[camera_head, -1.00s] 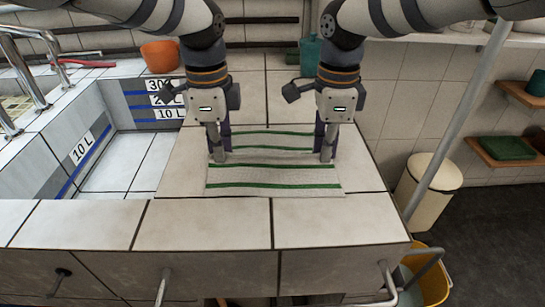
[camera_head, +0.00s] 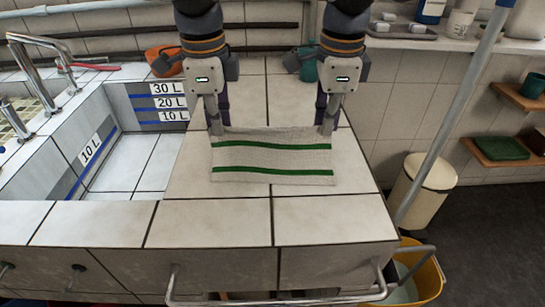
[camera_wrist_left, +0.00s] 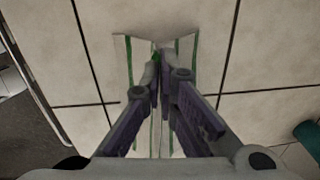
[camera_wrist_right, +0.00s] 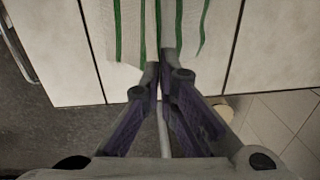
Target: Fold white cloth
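The white cloth (camera_head: 272,158) lies on the tiled counter right of the basin, with two green stripes across it in the head view. My left gripper (camera_head: 216,131) is at its far left corner and my right gripper (camera_head: 327,130) at its far right corner. Both point down with fingers together. In the left wrist view, the cloth (camera_wrist_left: 123,55) meets the closed fingertips (camera_wrist_left: 160,58). In the right wrist view, the striped cloth (camera_wrist_right: 127,30) also reaches the fingertips (camera_wrist_right: 159,62). The cloth between the tips is mostly hidden by the fingers.
A tiled basin (camera_head: 130,160) with litre marks is at left, with an orange container (camera_head: 163,60) behind it. A teal item (camera_head: 306,66) stands behind my right gripper. A grey pole (camera_head: 440,135), a cream bin (camera_head: 420,190) and a yellow bucket (camera_head: 428,278) are at right.

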